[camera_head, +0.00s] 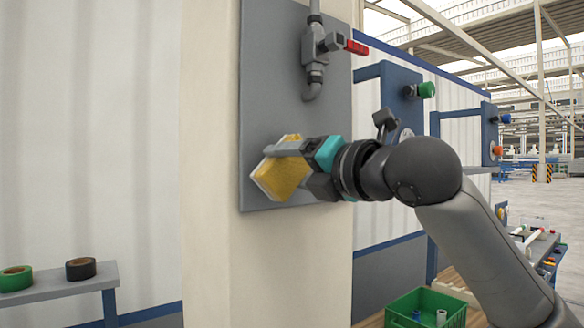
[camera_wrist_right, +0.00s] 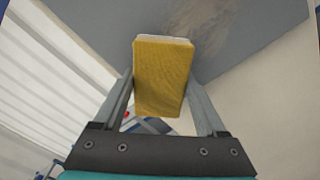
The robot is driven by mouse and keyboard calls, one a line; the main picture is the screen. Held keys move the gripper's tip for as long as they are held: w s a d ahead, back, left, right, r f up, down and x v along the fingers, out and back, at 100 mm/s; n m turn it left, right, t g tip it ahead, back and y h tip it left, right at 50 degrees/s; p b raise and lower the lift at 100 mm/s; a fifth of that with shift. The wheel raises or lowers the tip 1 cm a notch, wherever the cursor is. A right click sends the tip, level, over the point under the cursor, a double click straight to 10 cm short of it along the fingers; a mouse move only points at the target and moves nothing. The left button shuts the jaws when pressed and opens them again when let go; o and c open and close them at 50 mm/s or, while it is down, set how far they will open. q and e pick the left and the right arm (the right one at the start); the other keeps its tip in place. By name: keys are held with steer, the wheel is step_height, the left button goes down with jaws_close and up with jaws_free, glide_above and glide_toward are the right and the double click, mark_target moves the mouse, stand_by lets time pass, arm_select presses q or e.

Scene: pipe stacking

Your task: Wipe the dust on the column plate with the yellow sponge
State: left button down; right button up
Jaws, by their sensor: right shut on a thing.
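The yellow sponge (camera_head: 280,176) is held by my right gripper (camera_head: 285,160), which is shut on it in front of the lower part of the grey column plate (camera_head: 290,75). In the right wrist view the sponge (camera_wrist_right: 163,78) sits between the two fingers, with a pale layer along its far edge. A brownish dust smear (camera_wrist_right: 205,25) shows on the plate just beyond the sponge in that view. In the head view the dust is not visible. I cannot tell whether the sponge touches the plate. My left gripper is not in view.
A pipe with a red-handled valve (camera_head: 318,50) is fixed to the plate above the gripper. A shelf (camera_head: 65,290) at lower left holds green tape (camera_head: 16,279) and black tape (camera_head: 80,269). A green crate (camera_head: 425,306) stands at the bottom, below my right arm.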

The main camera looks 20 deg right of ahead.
steer(key=shift+p+x, duration=0.7)
steer(key=shift+x, duration=0.25)
stand_by(0.3)
steer(key=shift+w+d+p, duration=0.3)
steer(key=shift+d+p, duration=0.1)
steer(key=shift+d, duration=0.5)
steer(key=shift+w+d+p, duration=0.25)
steer(key=shift+d+p, duration=0.15)
steer(key=shift+d, duration=0.5)
steer(key=shift+w+d+p, duration=0.65)
steer(key=shift+d+p, duration=0.7)
steer(key=shift+d, duration=0.35)
steer(key=shift+w+d+p, duration=0.6)
steer(key=shift+d+p, duration=0.8)
steer(key=shift+d, duration=0.25)
steer(key=shift+w+d+p, duration=0.65)
steer(key=shift+d+p, duration=0.7)
steer(key=shift+d, duration=0.35)
steer(key=shift+s+a, duration=0.8)
steer(key=shift+a, duration=1.5)
steer(key=shift+s+a, duration=0.85)
steer(key=shift+a, duration=1.45)
steer(key=shift+s+a, duration=0.8)
steer(key=shift+a, duration=1.45)
